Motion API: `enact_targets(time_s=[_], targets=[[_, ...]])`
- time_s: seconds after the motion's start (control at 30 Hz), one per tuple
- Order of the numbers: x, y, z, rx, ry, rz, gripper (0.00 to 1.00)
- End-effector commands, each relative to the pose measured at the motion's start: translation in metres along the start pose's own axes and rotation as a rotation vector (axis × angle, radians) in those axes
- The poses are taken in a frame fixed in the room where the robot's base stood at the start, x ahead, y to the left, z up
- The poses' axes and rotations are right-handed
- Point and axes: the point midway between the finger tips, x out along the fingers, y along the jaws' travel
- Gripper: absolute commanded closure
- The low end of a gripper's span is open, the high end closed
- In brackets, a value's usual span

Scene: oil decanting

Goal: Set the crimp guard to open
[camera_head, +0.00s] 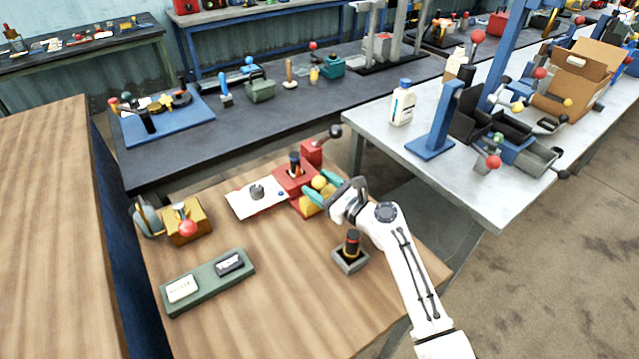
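The device that seems to be the crimp guard is a red unit (291,180) on the wooden bench, with a black lever and a yellow ball knob (319,183) at its right. Which part is the guard itself is hard to tell. My gripper (324,190) has teal fingers and reaches in from the right. Its fingers are apart, on either side of the yellow knob. Whether they touch or grip it cannot be seen. My gripper and wrist hide part of the unit's right side.
A white plate (243,203) with a grey knob adjoins the unit's left. A yellow box with a red knob (187,228), a green tray (178,304) and a grey-based black lever (350,262) stand nearby. A grey table (480,204) stands at right.

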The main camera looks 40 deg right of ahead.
Motion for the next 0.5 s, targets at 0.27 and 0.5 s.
enact_targets(time_s=[0.27, 0.5], targets=[[0.001, -0.001, 0.003, -0.001, -0.003, 0.000, 0.37], [0.001, -0.005, 0.030, -0.004, -0.004, 0.001, 0.37]])
